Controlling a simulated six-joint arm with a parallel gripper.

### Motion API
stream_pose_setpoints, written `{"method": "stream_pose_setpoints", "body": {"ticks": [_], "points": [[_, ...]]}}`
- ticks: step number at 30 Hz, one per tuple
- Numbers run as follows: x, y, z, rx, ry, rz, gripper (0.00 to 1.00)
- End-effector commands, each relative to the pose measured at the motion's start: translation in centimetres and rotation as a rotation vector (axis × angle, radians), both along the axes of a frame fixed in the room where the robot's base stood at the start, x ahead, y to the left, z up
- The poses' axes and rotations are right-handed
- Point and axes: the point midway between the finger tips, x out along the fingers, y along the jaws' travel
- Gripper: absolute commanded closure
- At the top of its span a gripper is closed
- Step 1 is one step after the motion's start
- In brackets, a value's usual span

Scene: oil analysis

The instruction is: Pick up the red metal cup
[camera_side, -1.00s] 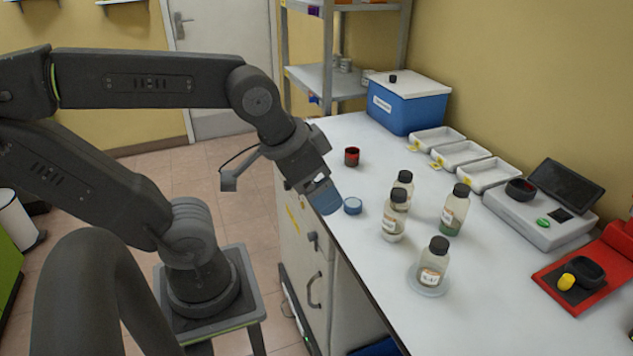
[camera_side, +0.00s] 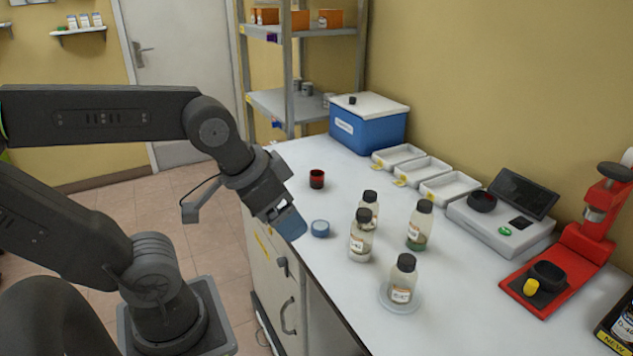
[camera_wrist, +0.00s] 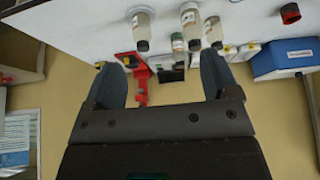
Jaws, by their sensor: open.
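The red metal cup (camera_side: 317,179) stands upright on the white counter near its left edge, in front of the blue box. It also shows at the top right of the wrist view (camera_wrist: 290,13). My gripper (camera_side: 292,226) is at the counter's left edge, nearer the camera than the cup and apart from it. In the wrist view my gripper (camera_wrist: 160,75) has its two fingers spread with nothing held between them.
A blue lid (camera_side: 320,229) lies beside my gripper. Several capped bottles (camera_side: 361,235) stand to the right. A blue cooler box (camera_side: 367,128), white trays (camera_side: 423,171), a scale (camera_side: 500,232) and a red press (camera_side: 560,268) line the wall. The counter around the cup is clear.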

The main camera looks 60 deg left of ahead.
Motion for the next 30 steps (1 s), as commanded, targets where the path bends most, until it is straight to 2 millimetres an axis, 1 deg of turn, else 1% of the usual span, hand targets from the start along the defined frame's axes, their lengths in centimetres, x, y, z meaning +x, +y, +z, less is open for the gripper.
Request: {"method": "stream_pose_setpoints", "body": {"ticks": [9, 11, 17, 20, 23, 26, 27, 29, 30], "points": [[0.0, 0.0, 0.0, 0.0, 0.0, 0.0, 0.19], [0.0, 0.0, 0.0, 0.0, 0.0, 0.0, 0.22], [0.0, 0.0, 0.0, 0.0, 0.0, 0.001, 0.22], [0.7, 0.3, 0.4, -0.003, 0.006, 0.028, 0.22], [2.8, 1.4, 1.3, -0.011, 0.024, 0.102, 0.22], [6.1, 3.4, 2.4, -0.027, 0.051, 0.226, 0.22], [7.7, 4.4, 2.7, -0.033, 0.061, 0.285, 0.22], [10.1, 6.1, 3.1, -0.045, 0.075, 0.372, 0.22], [11.6, 7.4, 3.2, -0.051, 0.084, 0.431, 0.22]]}}
